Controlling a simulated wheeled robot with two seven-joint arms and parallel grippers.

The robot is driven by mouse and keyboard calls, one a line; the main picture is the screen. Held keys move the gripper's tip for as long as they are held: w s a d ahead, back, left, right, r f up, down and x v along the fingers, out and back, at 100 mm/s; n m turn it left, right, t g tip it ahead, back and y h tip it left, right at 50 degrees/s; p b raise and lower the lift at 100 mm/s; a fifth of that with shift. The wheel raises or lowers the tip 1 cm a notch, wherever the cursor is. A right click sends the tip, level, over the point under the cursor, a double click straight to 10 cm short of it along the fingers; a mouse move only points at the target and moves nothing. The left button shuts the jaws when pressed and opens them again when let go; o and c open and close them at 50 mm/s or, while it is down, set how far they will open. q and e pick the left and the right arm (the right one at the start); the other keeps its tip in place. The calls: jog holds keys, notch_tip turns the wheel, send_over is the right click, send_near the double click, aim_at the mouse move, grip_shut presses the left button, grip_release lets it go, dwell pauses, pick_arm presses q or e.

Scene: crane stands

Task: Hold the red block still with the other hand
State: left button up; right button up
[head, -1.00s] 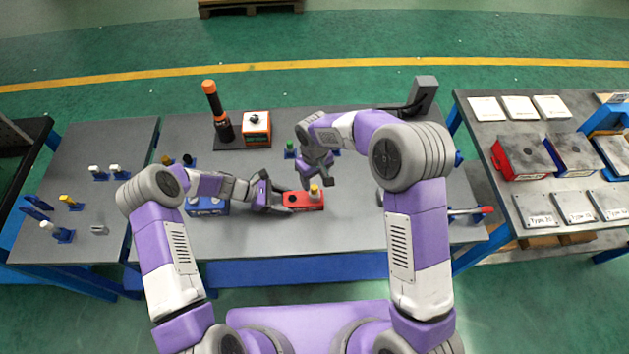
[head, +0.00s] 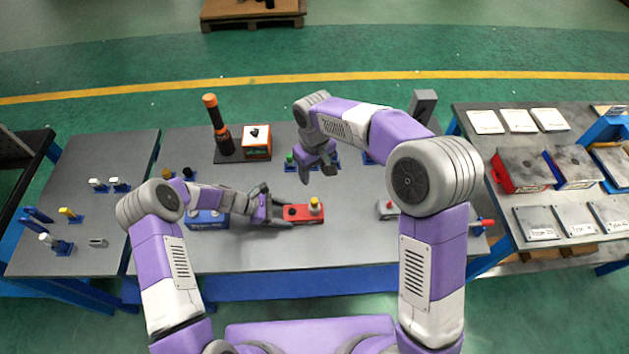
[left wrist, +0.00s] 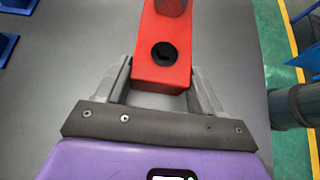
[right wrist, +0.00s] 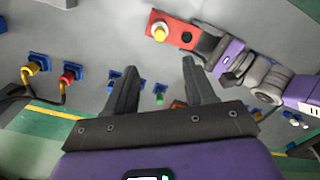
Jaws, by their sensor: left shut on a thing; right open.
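The red block (head: 298,214) lies on the middle table. A yellow-topped peg (head: 314,205) stands in its right end, with a dark hole beside it. My left gripper (head: 272,208) is shut on the block's left end. In the left wrist view its fingers (left wrist: 160,90) press both sides of the red block (left wrist: 163,68). My right gripper (head: 318,172) is open and empty above the table, behind the block. In the right wrist view its spread fingers (right wrist: 157,75) have nothing between them, and the red block (right wrist: 172,30) shows beyond them.
A blue block (head: 208,220) lies to the left of my left gripper. A black-and-orange cylinder (head: 215,122) and an orange-white box (head: 257,142) stand at the back. Small blue holders with coloured plugs, one a green plug (head: 290,160), line the back. Table front is clear.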

pick_arm(q)
jog(key=o, duration=1.3)
jog(key=shift+o, duration=0.2)
pick_arm(e)
notch_tip(320, 180, up, 2)
pick_arm(q)
jog(key=v, duration=1.2)
